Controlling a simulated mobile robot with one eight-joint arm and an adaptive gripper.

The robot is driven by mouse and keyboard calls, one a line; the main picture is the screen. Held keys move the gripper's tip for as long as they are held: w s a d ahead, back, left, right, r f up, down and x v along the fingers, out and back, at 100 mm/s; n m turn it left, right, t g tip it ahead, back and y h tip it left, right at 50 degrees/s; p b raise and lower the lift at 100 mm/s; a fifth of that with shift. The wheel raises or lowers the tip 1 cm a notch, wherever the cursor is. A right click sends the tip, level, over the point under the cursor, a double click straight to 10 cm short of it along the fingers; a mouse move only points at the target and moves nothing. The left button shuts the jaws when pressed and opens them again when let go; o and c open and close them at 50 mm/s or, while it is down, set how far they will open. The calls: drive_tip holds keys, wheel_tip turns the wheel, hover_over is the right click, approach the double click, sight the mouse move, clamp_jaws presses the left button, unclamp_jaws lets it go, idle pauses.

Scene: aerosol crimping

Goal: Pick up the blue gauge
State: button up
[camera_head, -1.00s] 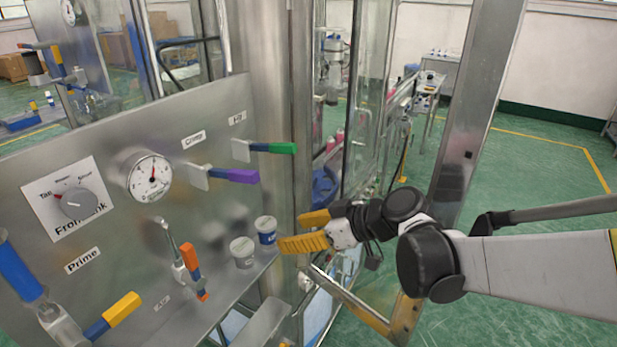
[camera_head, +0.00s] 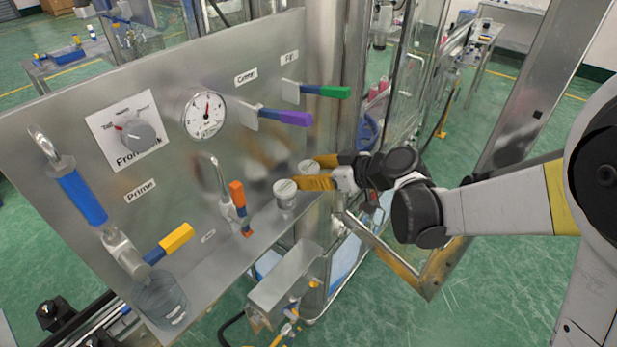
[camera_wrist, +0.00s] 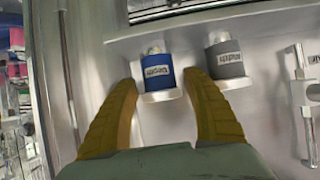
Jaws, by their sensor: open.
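The blue gauge (camera_wrist: 158,74) is a short blue cylinder with a pale label and a light top, standing on a small pale ledge in the wrist view. My gripper (camera_wrist: 160,88) has its two yellow fingers open, one on each side of the blue gauge, with gaps still showing. In the head view the gauge (camera_head: 308,166) is mostly hidden behind my gripper (camera_head: 318,172); only its pale top shows.
A grey gauge (camera_wrist: 225,60) stands beside the blue one, close to my right finger in the wrist view; it also shows in the head view (camera_head: 285,195). The steel panel (camera_head: 255,145) carries coloured handles, a dial (camera_head: 205,113) and an orange lever (camera_head: 239,205).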

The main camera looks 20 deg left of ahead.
drive_tip(key=shift+c, duration=0.2)
drive_tip(key=c, duration=1.2)
drive_tip(key=shift+o, duration=0.2)
drive_tip(key=shift+r, duration=0.1)
